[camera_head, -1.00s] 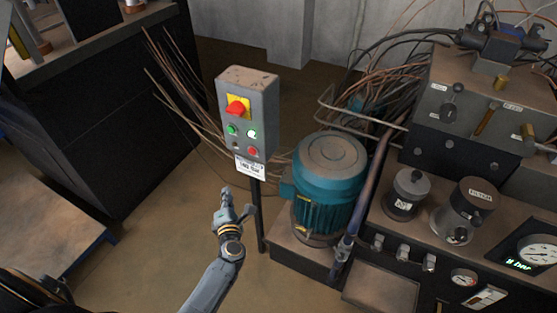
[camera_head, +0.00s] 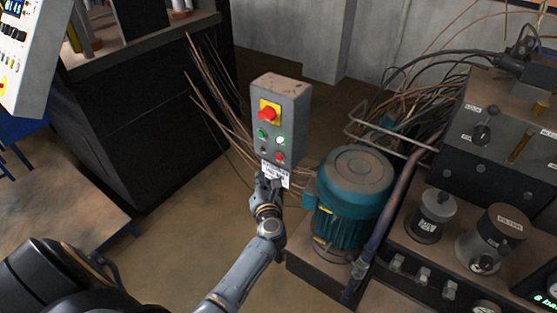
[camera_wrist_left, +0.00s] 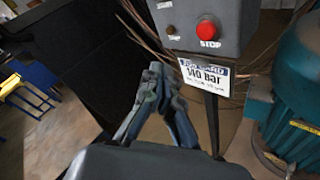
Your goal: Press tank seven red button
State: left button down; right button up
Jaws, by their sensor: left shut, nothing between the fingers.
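A grey control box (camera_head: 292,100) stands on a thin post, with a red rotary switch on a yellow plate, green buttons and a small red button (camera_head: 280,157) at its lower right. In the left wrist view the red button (camera_wrist_left: 207,30) is round, domed and labelled STOP. My left gripper (camera_head: 264,180) is shut and empty, just below the box, in front of its white label. In the left wrist view my left gripper (camera_wrist_left: 157,72) is below and left of the button, apart from it. My right gripper is not in view.
A white label (camera_wrist_left: 196,78) reading 140 bar hangs under the box. A teal motor (camera_head: 352,195) stands close to the right of the post. Loose cables (camera_head: 215,100) hang behind the box. A dark cabinet (camera_head: 140,130) is at left. Open floor lies in front.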

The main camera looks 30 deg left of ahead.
aim_at(279, 157)
pick_arm(q)
jog(key=w+b, duration=0.2)
jog(key=w, duration=0.4)
jog(key=shift+w+d, duration=0.25)
dwell(0.9)
jog(key=shift+w+b, duration=0.1)
jog(key=shift+b, duration=0.2)
jog(key=shift+w, duration=0.3)
jog(key=shift+w+r+b, duration=0.1)
jog(key=shift+w+b, duration=0.3)
jog(key=shift+w, duration=0.1)
dwell(0.9)
jog(key=shift+s+p, duration=0.55)
jog(key=shift+s, duration=0.35)
